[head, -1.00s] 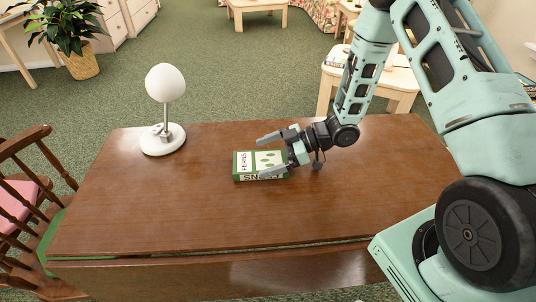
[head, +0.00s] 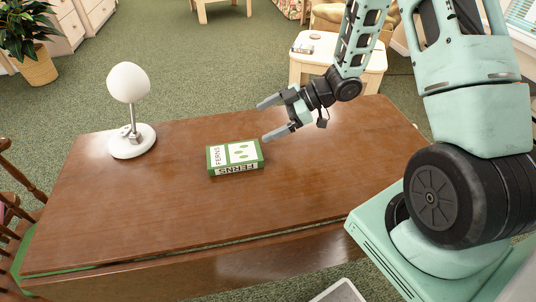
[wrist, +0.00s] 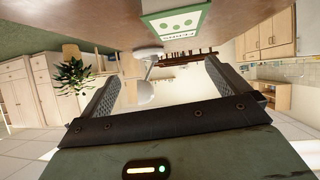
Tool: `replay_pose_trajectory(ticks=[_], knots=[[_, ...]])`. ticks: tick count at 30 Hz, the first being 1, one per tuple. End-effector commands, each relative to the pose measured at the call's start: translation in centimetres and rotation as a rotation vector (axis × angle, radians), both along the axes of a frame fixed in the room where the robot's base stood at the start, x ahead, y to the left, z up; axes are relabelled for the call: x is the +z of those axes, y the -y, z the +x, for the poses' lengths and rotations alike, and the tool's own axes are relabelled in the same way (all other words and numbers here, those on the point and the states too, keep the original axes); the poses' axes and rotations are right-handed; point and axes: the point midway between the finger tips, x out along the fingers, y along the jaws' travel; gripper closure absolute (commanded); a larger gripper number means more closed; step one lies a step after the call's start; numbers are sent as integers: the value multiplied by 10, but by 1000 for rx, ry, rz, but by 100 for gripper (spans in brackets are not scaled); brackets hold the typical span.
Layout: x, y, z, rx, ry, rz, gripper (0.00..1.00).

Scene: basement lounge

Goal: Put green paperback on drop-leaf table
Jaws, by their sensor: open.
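The green paperback (head: 236,158), with a white cover panel reading FERNS, lies flat on the brown wooden drop-leaf table (head: 180,205), near its middle. My gripper (head: 268,119) is open and empty, just above and to the right of the book and apart from it. In the wrist view the book (wrist: 176,22) shows at the top, beyond the open fingers (wrist: 158,84), and nothing is between them.
A white lamp (head: 131,140) with a round globe stands on the table's left end. A wooden chair (head: 12,215) is at the left edge. A small pale table (head: 338,68) stands behind the table. The table's front part is clear.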

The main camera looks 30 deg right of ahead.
Motion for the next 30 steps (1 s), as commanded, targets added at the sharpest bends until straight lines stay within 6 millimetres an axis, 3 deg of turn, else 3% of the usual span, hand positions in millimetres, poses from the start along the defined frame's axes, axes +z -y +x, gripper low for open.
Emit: replay_pose_trajectory(ticks=[4, 8, 11, 15, 18, 21, 25, 30], knots=[[31, -45, 34, -151, 16, -225, 0], [60, -80, 25, -311, -48, -394, 0], [80, -105, -11, -409, -148, -497, 0], [100, -134, -94, -491, -343, -614, 0], [110, -148, -159, -504, -485, -678, 0], [117, -155, -211, -497, -601, -724, 0], [122, -159, -249, -483, -686, -758, 0], [123, -159, -258, -481, -711, -766, 0]])
